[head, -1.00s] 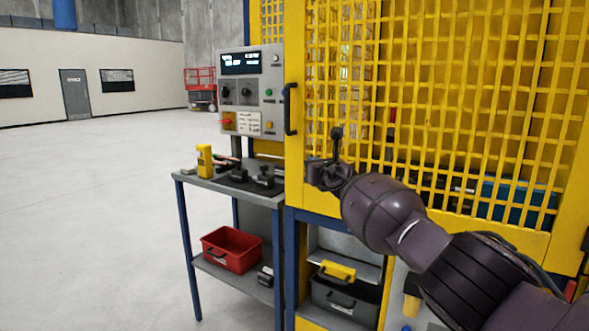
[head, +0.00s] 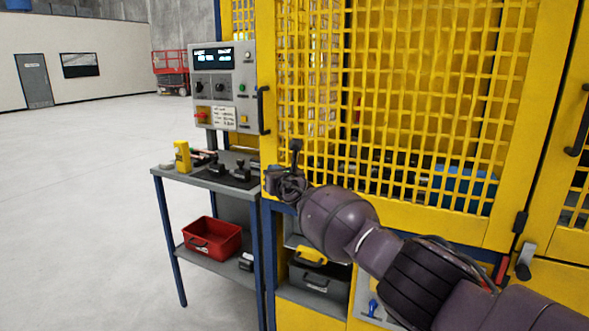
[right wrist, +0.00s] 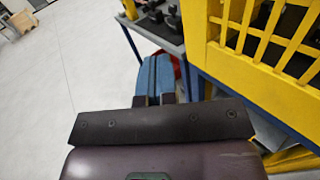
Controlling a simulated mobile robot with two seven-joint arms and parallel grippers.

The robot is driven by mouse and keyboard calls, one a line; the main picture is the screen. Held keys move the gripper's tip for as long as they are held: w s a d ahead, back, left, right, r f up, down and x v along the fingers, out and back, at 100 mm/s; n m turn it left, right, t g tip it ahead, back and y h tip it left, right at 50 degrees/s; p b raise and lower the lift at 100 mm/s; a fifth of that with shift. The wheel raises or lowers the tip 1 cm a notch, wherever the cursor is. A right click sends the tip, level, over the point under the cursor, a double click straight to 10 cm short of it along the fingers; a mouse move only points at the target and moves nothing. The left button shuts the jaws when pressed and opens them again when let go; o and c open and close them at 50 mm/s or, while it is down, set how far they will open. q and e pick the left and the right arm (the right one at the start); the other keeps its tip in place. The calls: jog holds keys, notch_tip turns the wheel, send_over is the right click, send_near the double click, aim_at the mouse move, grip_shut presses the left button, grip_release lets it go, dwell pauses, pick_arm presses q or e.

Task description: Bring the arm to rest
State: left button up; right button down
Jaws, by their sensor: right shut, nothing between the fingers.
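My right arm comes in from the right in the head view, and its gripper (head: 275,180) is in front of the yellow cage, by the right end of the small table. In the right wrist view the two blue fingers of the right gripper (right wrist: 157,62) are together, with nothing seen between them. They point toward the table and the floor beyond. The fingertips are small and partly hidden by the wrist in the head view. My left gripper does not show.
The yellow mesh cage (head: 400,212) stands close to the arm. The grey table (head: 215,184) carries a yellow device (head: 182,157) and dark fixtures, with a red bin (head: 212,237) below. A control panel (head: 222,85) stands behind it. The floor at left is clear.

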jog(key=s+a+r+m+t+y, duration=0.2)
jog(key=s+a+r+m, duration=0.2)
jog(key=s+r+m, duration=0.75)
jog(key=s+d+f+m+h, duration=0.2)
jog(key=s+d+f+m, duration=0.3)
jog(key=d+f+m, duration=0.4)
jog(key=s+d+f+m+h, duration=0.2)
jog(key=s+d+f+m, duration=0.3)
jog(key=d+f+m, duration=0.35)
jog(key=s+d+f+m+h, duration=0.2)
jog(key=s+d+f+m, duration=0.3)
jog(key=d+f, duration=0.55)
jog(key=s+d+f+m+g+h, duration=0.1)
jog(key=s+d+f, duration=0.4)
jog(key=s, duration=0.5)
jog(key=s+d+f+m+g+h, duration=0.2)
jog(key=s+d+f, duration=0.3)
jog(key=s+f, duration=0.4)
jog(key=s+d+f+m+g+h, duration=0.2)
jog(key=s+d+f, duration=0.3)
jog(key=s+f, duration=0.3)
jog(key=s+m+g, duration=0.1)
jog(key=s, duration=0.3)
jog(key=shift+d, duration=0.15)
